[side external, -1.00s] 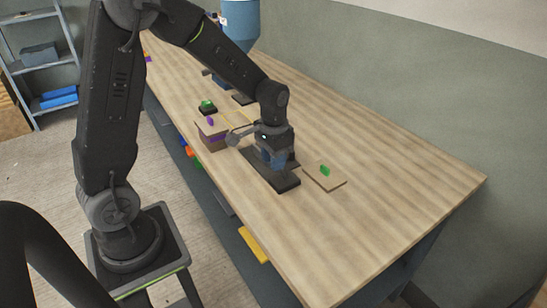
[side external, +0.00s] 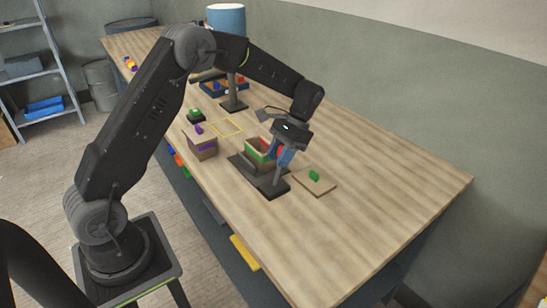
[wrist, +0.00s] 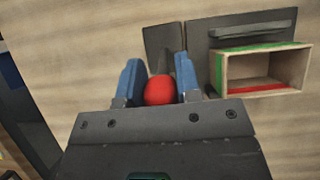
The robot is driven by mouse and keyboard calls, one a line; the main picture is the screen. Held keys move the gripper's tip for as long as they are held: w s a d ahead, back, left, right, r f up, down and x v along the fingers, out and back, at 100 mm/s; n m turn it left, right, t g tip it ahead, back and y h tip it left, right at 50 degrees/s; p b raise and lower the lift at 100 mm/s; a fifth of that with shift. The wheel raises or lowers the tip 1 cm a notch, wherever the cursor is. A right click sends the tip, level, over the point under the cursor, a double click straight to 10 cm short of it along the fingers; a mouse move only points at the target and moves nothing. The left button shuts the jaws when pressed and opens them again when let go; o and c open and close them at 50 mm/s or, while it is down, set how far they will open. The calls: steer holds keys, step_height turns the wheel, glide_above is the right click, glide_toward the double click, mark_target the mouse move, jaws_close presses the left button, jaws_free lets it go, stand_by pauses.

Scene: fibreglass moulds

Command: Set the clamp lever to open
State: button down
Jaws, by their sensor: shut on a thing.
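My gripper (side external: 284,157) is over the clamp on the bench, tilted, with its blue fingers pointing down. In the wrist view, my gripper (wrist: 160,86) is shut on the red round knob (wrist: 159,90) of the clamp lever. A grey lever part (wrist: 187,72) shows just beyond the knob. The clamp's dark base (side external: 272,189) lies on the bench below the fingers. An open wooden box (side external: 250,153) with green and red bands stands beside the clamp; it also shows in the wrist view (wrist: 304,72). The fingers hide much of the lever, so its exact angle cannot be told.
A wooden lid (side external: 326,188) with a green handle lies right of the clamp. A yellow outline (side external: 228,128) and a blue cylinder on a stand (side external: 227,20) are farther back. The right of the bench is clear.

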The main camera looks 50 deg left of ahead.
steer(key=shift+w+f, duration=0.25)
steer(key=shift+w, duration=1)
steer(key=c, duration=0.8)
jaws_free()
steer(key=v, duration=1.2)
steer(key=shift+s, duration=0.25)
steer(key=shift+r, duration=0.15)
